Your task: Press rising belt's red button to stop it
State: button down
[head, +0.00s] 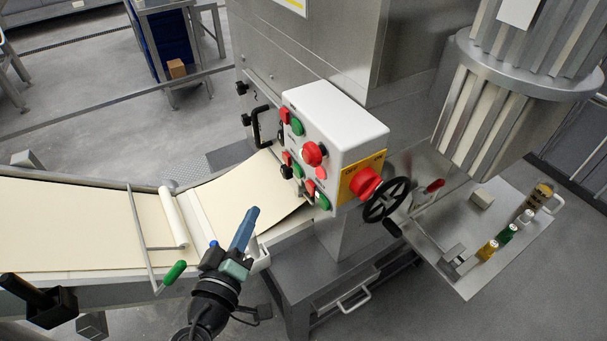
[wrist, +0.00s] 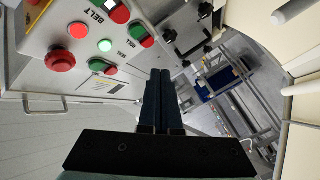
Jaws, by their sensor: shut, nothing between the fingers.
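The white control box (head: 335,115) carries several red and green buttons; its face also shows in the wrist view (wrist: 40,30). A "BELT" label (wrist: 103,14) lies beside a red button (wrist: 119,13) at the top of the wrist view. I cannot tell for certain which red button belongs to the rising belt. The pale rising belt (head: 235,190) slopes up to the box. My gripper (head: 251,212) is shut and empty, over the belt's near edge, left of the box and apart from the buttons. Its dark fingers (wrist: 161,75) point toward the panel's right side in the wrist view.
A red mushroom button (head: 313,153) sticks out of the panel. A larger red knob (head: 364,182) on a yellow plate and a black handwheel (head: 387,200) stand at the right. A roller (head: 173,215) and green-handled bar (head: 174,272) lie left of my gripper.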

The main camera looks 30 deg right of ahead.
aim_at(310, 187)
jog(key=shift+s+r, duration=0.1)
jog(key=shift+s, duration=0.1)
jog(key=shift+d, duration=0.15)
jog(key=d+p, duration=0.1)
jog(key=d, duration=0.7)
jog(key=shift+w+d+p, duration=0.25)
jog(key=shift+d+p, duration=0.05)
jog(key=shift+d, duration=0.2)
dwell(1.7)
jog(key=shift+d, duration=0.2)
jog(key=shift+d+b, duration=0.3)
jog(key=shift+d, duration=0.15)
dwell(0.8)
jog(key=shift+a+b, duration=0.35)
jog(key=shift+a, duration=0.5)
